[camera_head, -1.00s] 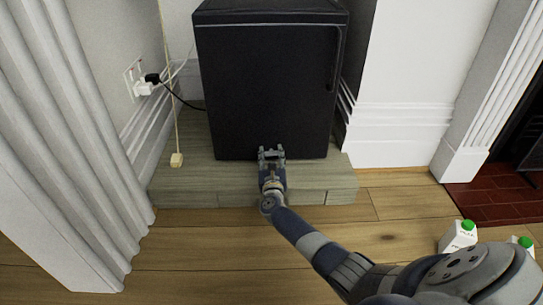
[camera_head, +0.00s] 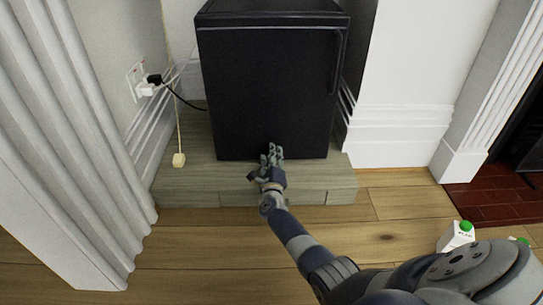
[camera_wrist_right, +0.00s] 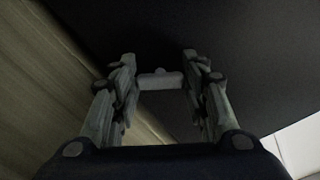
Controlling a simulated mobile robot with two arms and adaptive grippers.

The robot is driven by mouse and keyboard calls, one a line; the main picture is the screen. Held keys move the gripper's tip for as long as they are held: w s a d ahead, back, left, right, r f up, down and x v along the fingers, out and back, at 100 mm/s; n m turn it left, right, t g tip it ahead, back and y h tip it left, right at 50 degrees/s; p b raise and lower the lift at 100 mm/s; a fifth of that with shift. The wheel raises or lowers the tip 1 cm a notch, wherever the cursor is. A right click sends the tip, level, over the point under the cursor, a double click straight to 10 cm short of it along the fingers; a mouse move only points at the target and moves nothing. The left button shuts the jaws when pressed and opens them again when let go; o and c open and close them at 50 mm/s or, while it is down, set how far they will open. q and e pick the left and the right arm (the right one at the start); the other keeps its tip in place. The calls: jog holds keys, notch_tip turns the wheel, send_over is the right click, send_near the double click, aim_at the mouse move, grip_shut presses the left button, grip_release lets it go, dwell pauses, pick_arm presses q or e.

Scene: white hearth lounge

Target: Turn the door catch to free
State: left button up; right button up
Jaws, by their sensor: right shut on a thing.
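The black fridge door (camera_head: 268,85) is closed and fills the upper middle of the head view. In the right wrist view, the door catch (camera_wrist_right: 160,80) is a small pale grey bar on the dark door underside. My right gripper (camera_head: 272,150) is at the door's lower edge, rolled to one side. In the wrist view the right gripper (camera_wrist_right: 158,60) has a finger at each end of the catch and is shut on it. In the head view the gripper hides the catch. My left gripper is out of view.
The fridge stands on a grey wooden plinth (camera_head: 240,192). A plug with a black cable (camera_head: 153,85) is in the left wall, with a cord and pale pull (camera_head: 178,160) hanging nearby. Green-capped cartons (camera_head: 456,236) stand on the floor at right, beside my arm.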

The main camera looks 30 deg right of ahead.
jog(key=n+p, duration=0.1)
jog(key=n, duration=0.5)
jog(key=shift+a+f, duration=0.1)
jog(key=shift+f, duration=0.05)
jog(key=shift+n, duration=0.3)
jog(key=o, duration=1.1)
